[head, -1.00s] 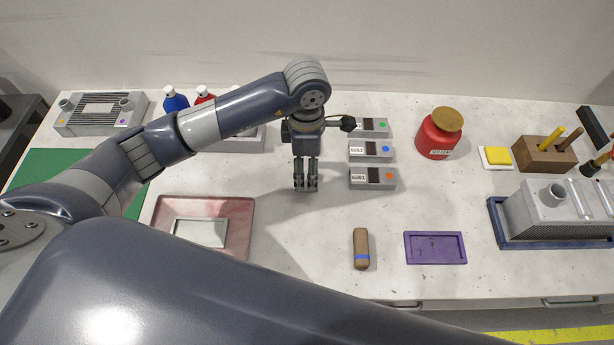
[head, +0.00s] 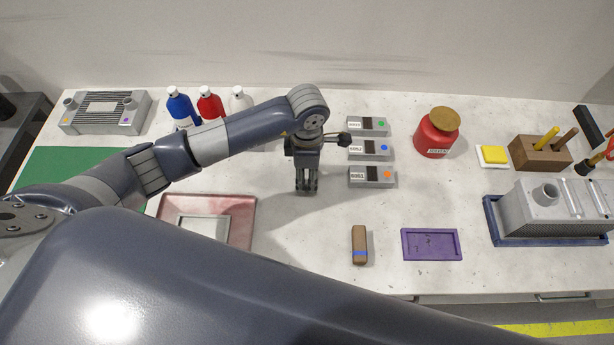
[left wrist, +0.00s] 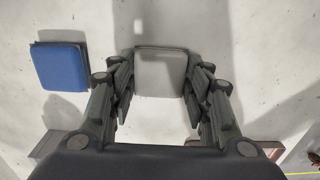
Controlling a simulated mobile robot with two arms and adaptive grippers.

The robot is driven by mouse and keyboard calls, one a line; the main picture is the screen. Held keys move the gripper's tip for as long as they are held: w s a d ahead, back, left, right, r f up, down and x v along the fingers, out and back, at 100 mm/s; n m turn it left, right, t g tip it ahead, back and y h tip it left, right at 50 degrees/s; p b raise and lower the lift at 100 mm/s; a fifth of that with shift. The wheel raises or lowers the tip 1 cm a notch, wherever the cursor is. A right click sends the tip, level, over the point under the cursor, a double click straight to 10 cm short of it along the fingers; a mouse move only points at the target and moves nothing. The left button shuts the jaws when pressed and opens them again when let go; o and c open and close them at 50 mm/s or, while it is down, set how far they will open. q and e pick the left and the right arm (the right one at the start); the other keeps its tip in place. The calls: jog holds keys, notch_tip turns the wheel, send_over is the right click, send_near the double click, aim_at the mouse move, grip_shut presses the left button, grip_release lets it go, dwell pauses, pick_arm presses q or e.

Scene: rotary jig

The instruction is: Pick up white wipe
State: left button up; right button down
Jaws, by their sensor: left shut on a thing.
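My left gripper (head: 306,188) points down over the middle of the table, left of the grey labelled boxes. In the left wrist view its fingers (left wrist: 160,88) stand on both sides of a pale grey-white pad, the white wipe (left wrist: 161,66), and are shut on it. In the head view the wipe cannot be made out behind the fingers. A blue pad on a dark base (left wrist: 60,66) lies to the left in the wrist view. My right gripper is not in view.
Grey boxes (head: 371,175) stand just right of the gripper, with a red jar (head: 436,138) beyond. A pink tray (head: 246,226), brown bar (head: 359,243) and purple tray (head: 431,258) lie nearer. Bottles (head: 210,103) stand behind my arm.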

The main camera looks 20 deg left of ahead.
aim_at(307, 180)
pick_arm(q)
jog(key=shift+r, duration=0.1)
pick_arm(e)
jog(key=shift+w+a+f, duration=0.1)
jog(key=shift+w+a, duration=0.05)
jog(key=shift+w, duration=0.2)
